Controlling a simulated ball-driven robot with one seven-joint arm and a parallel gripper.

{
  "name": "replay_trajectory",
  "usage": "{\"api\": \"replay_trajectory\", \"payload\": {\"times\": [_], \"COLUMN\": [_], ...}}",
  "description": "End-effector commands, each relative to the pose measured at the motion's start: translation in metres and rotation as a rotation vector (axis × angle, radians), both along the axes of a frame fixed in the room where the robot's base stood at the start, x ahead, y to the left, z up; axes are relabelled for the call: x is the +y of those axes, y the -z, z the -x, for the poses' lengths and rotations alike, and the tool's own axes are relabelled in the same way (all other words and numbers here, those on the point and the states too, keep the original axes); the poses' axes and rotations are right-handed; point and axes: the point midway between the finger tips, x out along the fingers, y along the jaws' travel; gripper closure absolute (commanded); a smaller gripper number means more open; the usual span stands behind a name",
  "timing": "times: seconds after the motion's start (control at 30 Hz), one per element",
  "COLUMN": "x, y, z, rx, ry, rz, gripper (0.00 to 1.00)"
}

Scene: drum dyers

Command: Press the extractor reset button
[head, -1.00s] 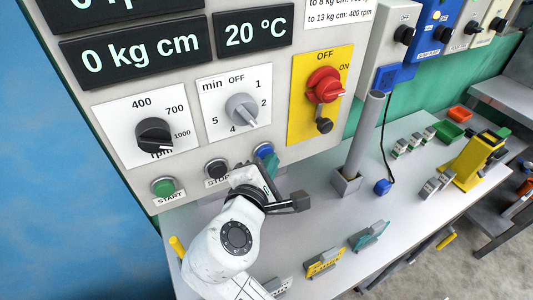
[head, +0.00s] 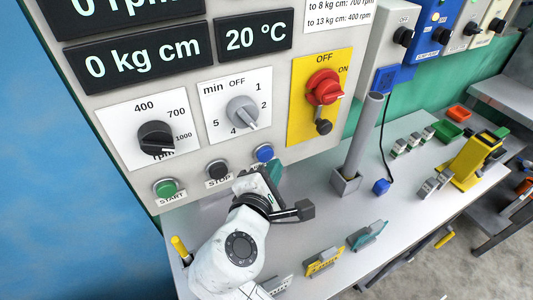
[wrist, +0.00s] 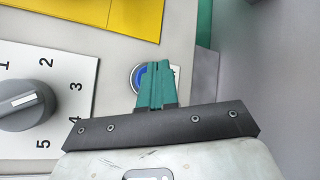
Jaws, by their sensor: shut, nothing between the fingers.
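A round blue button (head: 264,153) sits at the lower right of the control panel, to the right of the black stop button. Its label is mostly hidden by my gripper. My gripper (head: 275,169) is shut and empty, its teal fingers just below and right of the blue button in the head view. In the wrist view the shut fingers (wrist: 157,72) cover much of the blue button (wrist: 141,78), leaving its left edge and grey ring in sight. The button looks clear of the fingers in the head view; I cannot tell the exact gap.
A black stop button (head: 217,170) and a green start button (head: 166,188) are left of the blue one. A yellow-backed red switch (head: 324,88) is above right.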

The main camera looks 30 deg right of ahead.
Motion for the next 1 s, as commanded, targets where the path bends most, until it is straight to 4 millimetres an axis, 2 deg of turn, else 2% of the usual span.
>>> {"api": "replay_trajectory", "payload": {"times": [0.23,0.73,1.0], "x": [0.000,0.000,0.000], "y": [-0.001,-0.001,0.000], "z": [0.003,0.046,0.050], "rx": [0.000,0.001,0.000], "ry": [0.000,0.000,0.000], "rz": [0.000,0.001,0.000], "gripper": [1.00,1.00,1.00]}}
